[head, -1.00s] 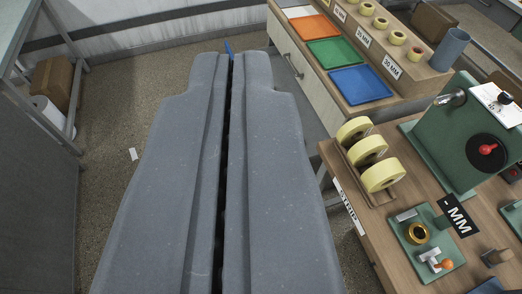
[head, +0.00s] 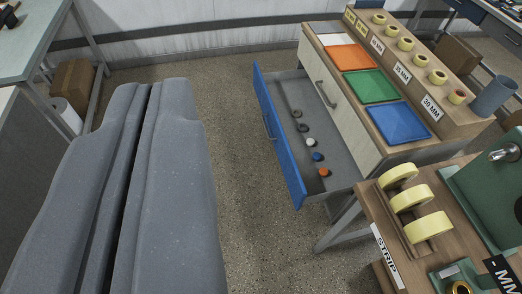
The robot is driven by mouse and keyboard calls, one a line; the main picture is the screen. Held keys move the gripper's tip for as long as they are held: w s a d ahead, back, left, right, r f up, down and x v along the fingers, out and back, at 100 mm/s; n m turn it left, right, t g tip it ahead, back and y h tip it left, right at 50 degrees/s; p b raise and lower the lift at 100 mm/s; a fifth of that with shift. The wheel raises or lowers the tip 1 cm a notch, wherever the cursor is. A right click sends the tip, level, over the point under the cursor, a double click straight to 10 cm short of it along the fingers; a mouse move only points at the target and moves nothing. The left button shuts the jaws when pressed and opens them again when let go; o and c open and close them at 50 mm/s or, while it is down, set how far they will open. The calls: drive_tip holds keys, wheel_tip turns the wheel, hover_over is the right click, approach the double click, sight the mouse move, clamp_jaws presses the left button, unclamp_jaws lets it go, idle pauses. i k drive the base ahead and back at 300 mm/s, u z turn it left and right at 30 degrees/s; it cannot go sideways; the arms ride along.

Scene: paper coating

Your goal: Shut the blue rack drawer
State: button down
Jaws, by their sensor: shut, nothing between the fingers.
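The blue rack drawer (head: 280,140) stands pulled out from the rack, its blue front well to the left of the cabinet body. Its grey tray (head: 325,145) is open to view, and several small round pieces lie in it. A handle shows on the blue front. My gripper (head: 148,88), two long grey fingers with a thin dark slit between them, is shut and empty. It fills the left of the view and appears left of the drawer, apart from it. Its height against the drawer cannot be told.
Above the drawer, the rack top carries orange (head: 350,57), green (head: 371,86) and blue (head: 399,122) trays and tape rolls. A pale panel with a handle (head: 328,96) is beside it. A bench with tape rolls (head: 428,226) stands at the lower right. Speckled floor (head: 238,200) lies clear between gripper and drawer.

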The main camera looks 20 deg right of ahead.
sight(278, 94)
drive_tip(key=i, duration=1.1)
drive_tip(key=z, duration=0.55)
